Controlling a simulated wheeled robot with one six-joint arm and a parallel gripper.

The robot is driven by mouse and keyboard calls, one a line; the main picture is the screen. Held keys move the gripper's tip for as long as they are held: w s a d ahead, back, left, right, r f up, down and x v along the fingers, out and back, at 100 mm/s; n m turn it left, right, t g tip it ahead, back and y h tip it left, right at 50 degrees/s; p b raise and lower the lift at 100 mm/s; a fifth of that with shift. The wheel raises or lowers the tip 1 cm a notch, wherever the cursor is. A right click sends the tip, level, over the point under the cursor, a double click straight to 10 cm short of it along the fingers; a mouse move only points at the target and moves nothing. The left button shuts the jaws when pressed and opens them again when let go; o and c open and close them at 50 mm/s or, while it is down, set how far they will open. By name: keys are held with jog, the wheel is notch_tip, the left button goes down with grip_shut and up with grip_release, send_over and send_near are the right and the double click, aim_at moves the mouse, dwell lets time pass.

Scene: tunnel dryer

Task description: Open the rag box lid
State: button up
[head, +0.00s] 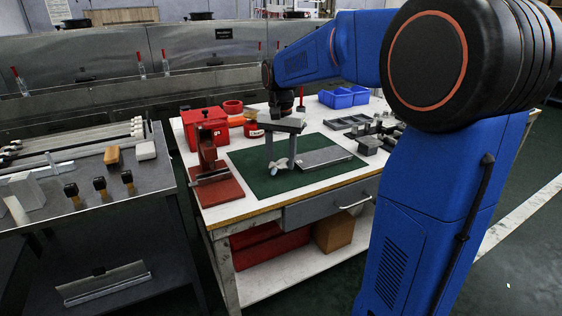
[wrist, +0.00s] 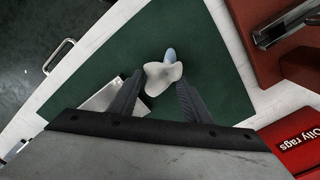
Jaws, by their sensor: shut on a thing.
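The red rag box (head: 205,125) stands at the back left of the workbench. Its top looks closed in the head view, though detail is small. In the wrist view the box (wrist: 285,143), with "Oily rags" lettering, is at the lower right, partly cut off. My gripper (head: 281,164) hangs over the green mat, to the right of and nearer than the box. In the wrist view my gripper (wrist: 161,84) is shut on a crumpled white rag (wrist: 160,82). A small blue-grey piece (wrist: 170,54) shows at the rag's far side.
A red fixture on a red-brown board (head: 222,191) stands in front of the box. The green mat (head: 258,183) bears a flat grey metal plate (head: 325,157). Blue bins (head: 338,98) and metal parts lie at the right.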

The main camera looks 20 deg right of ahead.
aim_at(281, 161)
jog(key=shift+f, duration=0.55)
jog(key=o, duration=1)
jog(key=shift+f, duration=0.1)
jog(key=shift+c, duration=0.2)
notch_tip(281, 161, up, 12)
